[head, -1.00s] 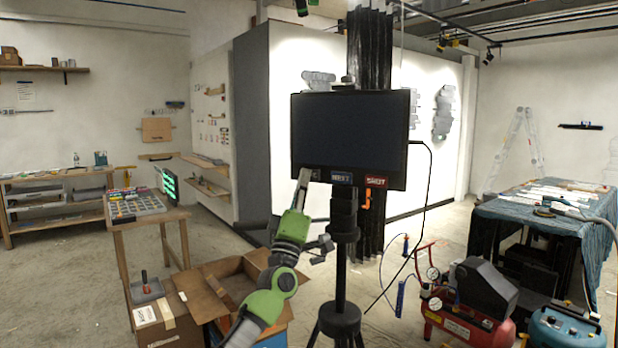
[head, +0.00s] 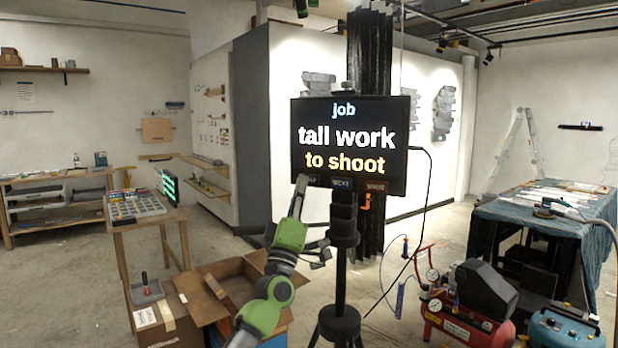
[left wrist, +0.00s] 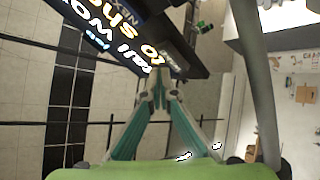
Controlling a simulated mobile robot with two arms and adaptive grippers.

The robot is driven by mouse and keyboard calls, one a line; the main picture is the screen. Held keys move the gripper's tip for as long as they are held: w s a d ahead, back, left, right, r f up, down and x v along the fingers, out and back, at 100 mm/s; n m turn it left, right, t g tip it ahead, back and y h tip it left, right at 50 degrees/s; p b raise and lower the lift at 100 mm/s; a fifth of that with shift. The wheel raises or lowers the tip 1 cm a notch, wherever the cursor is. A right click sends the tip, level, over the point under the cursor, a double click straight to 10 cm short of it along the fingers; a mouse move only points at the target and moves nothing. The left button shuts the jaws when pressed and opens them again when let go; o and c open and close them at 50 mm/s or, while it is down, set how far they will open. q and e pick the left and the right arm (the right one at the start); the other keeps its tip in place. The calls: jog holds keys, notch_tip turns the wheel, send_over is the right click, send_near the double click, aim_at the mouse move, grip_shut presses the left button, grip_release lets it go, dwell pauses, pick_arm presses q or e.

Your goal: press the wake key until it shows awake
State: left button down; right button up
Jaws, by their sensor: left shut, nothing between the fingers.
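The monitor (head: 350,112) stands on a black stand and is lit. It reads "job", "tall work", "to shoot". My right gripper is not in view.
An open cardboard box (head: 232,290) lies below my left arm. A small table (head: 150,222) with a tray stands at the left. An air compressor (head: 470,312) and a cloth-covered table (head: 530,228) are at the right. A cable hangs from the monitor's right side.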

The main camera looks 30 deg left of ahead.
pick_arm(q)
jog(key=s+p, duration=0.3)
jog(key=s, duration=0.2)
jog(key=shift+d+p, duration=0.1)
jog(key=shift+p, duration=0.2)
dwell(1.0)
